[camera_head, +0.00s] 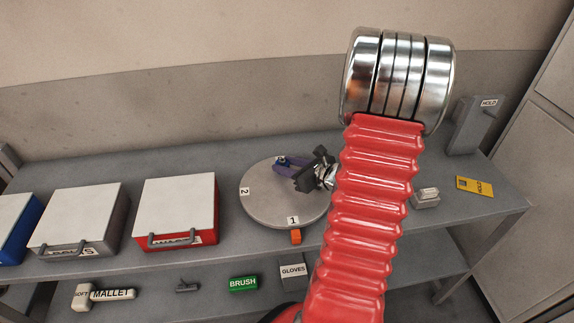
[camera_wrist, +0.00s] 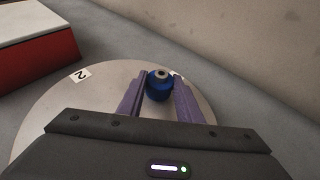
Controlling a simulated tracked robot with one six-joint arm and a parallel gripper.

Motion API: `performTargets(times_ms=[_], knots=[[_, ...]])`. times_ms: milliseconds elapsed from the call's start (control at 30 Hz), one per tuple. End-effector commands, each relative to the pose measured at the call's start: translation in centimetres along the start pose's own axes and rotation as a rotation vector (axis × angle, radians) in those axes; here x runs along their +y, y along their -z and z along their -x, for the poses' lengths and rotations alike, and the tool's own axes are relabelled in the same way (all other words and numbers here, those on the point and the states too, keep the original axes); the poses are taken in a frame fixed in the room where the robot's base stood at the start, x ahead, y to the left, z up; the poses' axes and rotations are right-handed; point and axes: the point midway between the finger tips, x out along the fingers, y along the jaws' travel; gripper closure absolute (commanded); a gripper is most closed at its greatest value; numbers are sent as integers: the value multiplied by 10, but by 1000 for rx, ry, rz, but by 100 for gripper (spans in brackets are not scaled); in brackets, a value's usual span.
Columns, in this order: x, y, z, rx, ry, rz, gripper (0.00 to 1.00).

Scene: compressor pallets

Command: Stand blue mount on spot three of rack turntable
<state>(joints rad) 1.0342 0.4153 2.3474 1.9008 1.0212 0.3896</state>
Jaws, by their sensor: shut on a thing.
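The blue mount (camera_wrist: 159,84) is a dark blue round piece with a pale metal top that has a hole. It stands between the purple fingers of my gripper (camera_wrist: 159,92), which are shut on it. In the head view my gripper (camera_head: 287,161) is over the far part of the round grey turntable (camera_head: 262,204), and the mount there is mostly hidden. The turntable shows a label 2 at its left and a label 1 at its front; label 2 also shows in the wrist view. A label at the gripper's far side is too small to read surely. I cannot tell whether the mount touches the turntable.
A red box (camera_head: 180,208) with a white lid stands left of the turntable, with a second white-lidded box (camera_head: 80,218) beyond. An orange piece (camera_head: 296,236) is at the turntable's front. A lower shelf holds a mallet (camera_head: 103,295) and green brush block (camera_head: 243,283).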

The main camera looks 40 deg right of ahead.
Motion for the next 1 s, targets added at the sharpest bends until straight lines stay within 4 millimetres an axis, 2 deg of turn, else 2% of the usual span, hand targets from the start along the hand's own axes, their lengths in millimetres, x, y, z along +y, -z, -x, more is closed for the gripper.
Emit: performTargets(times_ms=[333, 367, 600, 1000], knots=[[0, 2, -1, 0, -1, 0, 90], [0, 2, -1, 0, -1, 0, 67], [0, 2, -1, 0, -1, 1, 50], [0, -1, 2, 0, 0, 1, 49]])
